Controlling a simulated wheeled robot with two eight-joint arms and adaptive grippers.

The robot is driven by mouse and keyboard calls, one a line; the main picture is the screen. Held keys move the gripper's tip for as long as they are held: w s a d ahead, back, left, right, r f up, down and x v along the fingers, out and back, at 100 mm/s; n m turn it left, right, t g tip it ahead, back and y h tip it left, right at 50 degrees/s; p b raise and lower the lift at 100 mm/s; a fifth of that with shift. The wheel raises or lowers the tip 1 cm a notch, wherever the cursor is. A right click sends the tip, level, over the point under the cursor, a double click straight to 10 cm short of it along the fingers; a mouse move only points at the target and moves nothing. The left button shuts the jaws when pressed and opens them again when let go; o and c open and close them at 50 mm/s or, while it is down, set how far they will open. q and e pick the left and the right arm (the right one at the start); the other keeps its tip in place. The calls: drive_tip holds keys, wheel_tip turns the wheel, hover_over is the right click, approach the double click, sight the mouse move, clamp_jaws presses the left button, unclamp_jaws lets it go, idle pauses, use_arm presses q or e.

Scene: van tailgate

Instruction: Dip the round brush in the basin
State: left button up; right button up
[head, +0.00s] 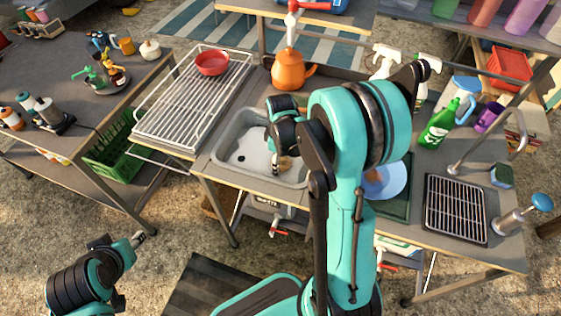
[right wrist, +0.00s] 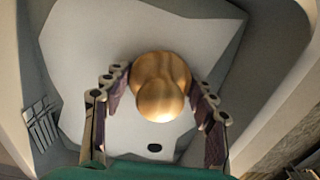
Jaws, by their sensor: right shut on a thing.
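The grey basin (head: 219,153) is set into the middle of the worktop, with a pale patch and a dark drain spot on its floor. My right gripper (head: 277,168) reaches into the basin's right part. A small tan part of the round brush (head: 286,163) shows beside its fingers. In the right wrist view the brush's round wooden knob (right wrist: 160,88) sits between the two fingers (right wrist: 160,100), over the basin (right wrist: 285,118). The bristles are hidden below the knob, so I cannot tell whether they touch the bottom. My left gripper (head: 138,239) hangs over the ground, away from the worktop; its jaws are too small to read.
A wire rack (head: 190,112) with a red bowl (head: 212,62) lies left of the basin. An orange kettle (head: 290,72) stands behind it. Right are a green spray bottle (head: 437,125), a blue-white plate (head: 388,181) partly behind my arm, and a black grill (head: 456,209).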

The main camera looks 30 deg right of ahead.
wheel_tip(320, 180, up, 13)
drive_tip(key=p, duration=0.9)
drive_tip(key=shift+p, duration=0.4)
idle(0.5)
